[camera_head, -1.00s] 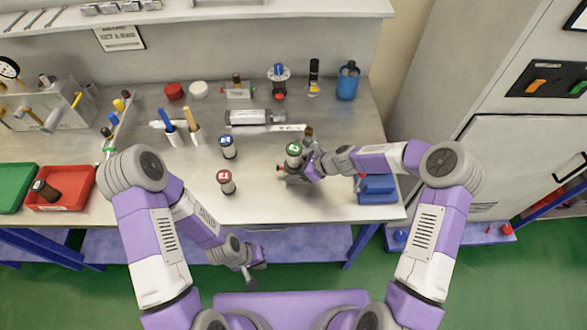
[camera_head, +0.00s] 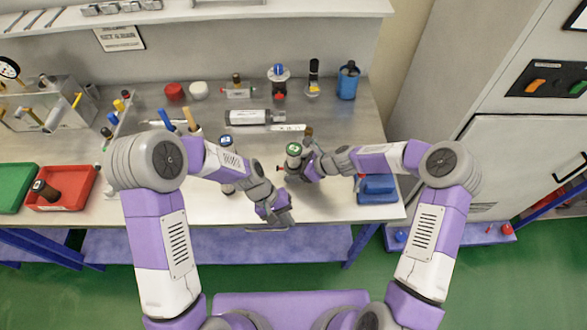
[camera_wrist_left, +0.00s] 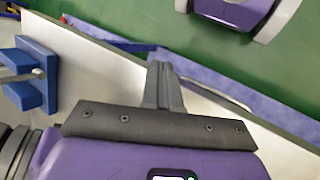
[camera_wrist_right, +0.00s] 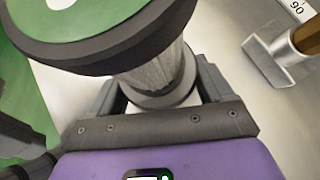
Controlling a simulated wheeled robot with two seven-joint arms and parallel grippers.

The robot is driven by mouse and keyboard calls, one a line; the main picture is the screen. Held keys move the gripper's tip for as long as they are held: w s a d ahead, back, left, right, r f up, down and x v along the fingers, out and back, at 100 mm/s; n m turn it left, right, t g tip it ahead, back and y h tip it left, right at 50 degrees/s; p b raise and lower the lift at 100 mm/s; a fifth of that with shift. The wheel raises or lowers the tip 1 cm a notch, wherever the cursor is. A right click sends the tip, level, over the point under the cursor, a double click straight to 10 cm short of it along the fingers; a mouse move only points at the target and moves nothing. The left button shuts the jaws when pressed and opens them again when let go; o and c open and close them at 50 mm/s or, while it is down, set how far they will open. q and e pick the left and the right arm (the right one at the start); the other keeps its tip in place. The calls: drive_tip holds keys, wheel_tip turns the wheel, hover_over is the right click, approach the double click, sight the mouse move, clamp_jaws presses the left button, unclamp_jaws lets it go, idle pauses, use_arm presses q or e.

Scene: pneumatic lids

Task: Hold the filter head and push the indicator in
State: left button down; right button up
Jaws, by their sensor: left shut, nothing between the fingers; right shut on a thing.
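The filter head, with a green round top (camera_head: 293,149) and a grey body, stands on the table right of centre. My right gripper (camera_head: 304,169) is shut on it from the right. In the right wrist view the fingers (camera_wrist_right: 160,95) clasp the grey neck under the dark-rimmed green top (camera_wrist_right: 80,18). A small red indicator (camera_head: 279,168) sticks out on the left of the body. My left gripper (camera_head: 285,217) is shut and empty near the table's front edge, in front of the filter head and apart from it. Its closed fingers also show in the left wrist view (camera_wrist_left: 165,85).
A blue fixture (camera_head: 376,190) stands at the right front. A blue-topped canister (camera_head: 227,142) is behind my left arm; the red-topped one is mostly hidden by it. A silver cylinder (camera_head: 248,117) lies behind. A red tray (camera_head: 80,203) is at the left.

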use_arm(q)
drive_tip(key=w+a+n, duration=0.1)
drive_tip(key=w+n, duration=0.2)
drive_tip(key=w, duration=0.1)
drive_tip(key=w+a+r+n+h, duration=0.1)
drive_tip(key=w+a+n, duration=0.1)
drive_tip(key=w+n, duration=0.1)
drive_tip(key=w+a+r+n+h, duration=0.1)
drive_tip(key=w+a+n, duration=0.1)
drive_tip(key=w, duration=0.3)
drive_tip(key=shift+w+r+n+t, duration=0.25)
drive_tip(key=shift+w+n+t, duration=0.15)
drive_tip(key=shift+n, duration=0.1)
use_arm(e)
drive_tip(key=shift+s+f, duration=0.15)
drive_tip(key=shift+f, duration=0.15)
use_arm(q)
drive_tip(key=w+a+n, duration=0.2)
drive_tip(key=w+a+r+n, duration=0.1)
drive_tip(key=w+a+n, duration=0.1)
drive_tip(key=w+a+n+t+h, duration=0.1)
drive_tip(key=w+a+n, duration=0.1)
drive_tip(key=shift+w+r, duration=0.2)
drive_tip(key=shift+w, duration=0.1)
drive_tip(key=shift+d+f, duration=0.2)
drive_tip(key=shift+f, duration=0.15)
drive_tip(key=x, duration=0.3)
drive_tip(key=shift+d, duration=0.5)
drive_tip(key=shift+s+d, duration=0.1)
drive_tip(key=shift+d, duration=0.55)
